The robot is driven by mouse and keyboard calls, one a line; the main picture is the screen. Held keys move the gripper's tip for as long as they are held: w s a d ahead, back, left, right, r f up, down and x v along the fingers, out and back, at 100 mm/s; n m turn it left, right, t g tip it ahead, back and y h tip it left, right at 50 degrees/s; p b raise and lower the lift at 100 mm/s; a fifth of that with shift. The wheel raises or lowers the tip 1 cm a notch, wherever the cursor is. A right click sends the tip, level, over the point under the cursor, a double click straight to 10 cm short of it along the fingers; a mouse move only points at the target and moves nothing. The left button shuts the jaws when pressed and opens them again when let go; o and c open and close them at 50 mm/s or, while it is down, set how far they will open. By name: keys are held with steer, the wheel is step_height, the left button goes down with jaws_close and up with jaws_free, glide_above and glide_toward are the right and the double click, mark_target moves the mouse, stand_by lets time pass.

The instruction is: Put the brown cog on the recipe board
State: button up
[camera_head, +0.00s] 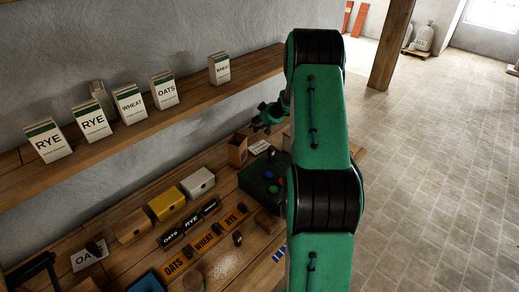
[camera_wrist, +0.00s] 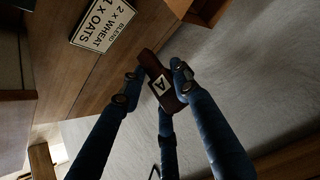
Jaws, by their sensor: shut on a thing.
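The brown cog (camera_wrist: 153,66) is a dark brown block with a narrower shank and a white label marked "A". My gripper (camera_wrist: 157,82) is shut on it, with dark blue fingers around it in the wrist view. The recipe board (camera_wrist: 103,22), a white card reading "BLEND 2 x WHEAT 1 x OATS", lies beyond the fingers at upper left, apart from the cog. In the head view my gripper (camera_head: 266,118) hangs above the far end of the bench, near the small white recipe board (camera_head: 259,147). The held cog cannot be made out there.
A brown open box (camera_head: 238,150) and a dark green box with coloured knobs (camera_head: 259,178) stand near the board. Small dark pieces (camera_head: 238,239) lie on the bench. A shelf (camera_head: 197,99) with grain packets runs along the wall. Yellow, tan and white boxes (camera_head: 166,203) line the bench.

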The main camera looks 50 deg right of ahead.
glide_above(260, 146)
step_height(260, 146, down, 3)
steer(key=shift+s+f+n+y+b, duration=0.1)
steer(key=shift+n+y+b, duration=0.2)
steer(key=shift+f, duration=0.1)
steer(key=shift+f+b, duration=0.7)
steer(key=shift+f, duration=1.65)
steer(key=shift+f, duration=0.1)
steer(key=shift+f+b, duration=0.7)
steer(key=shift+f, duration=1.75)
steer(key=o, duration=1)
steer(key=shift+f, duration=0.1)
steer(key=shift+o, duration=0.2)
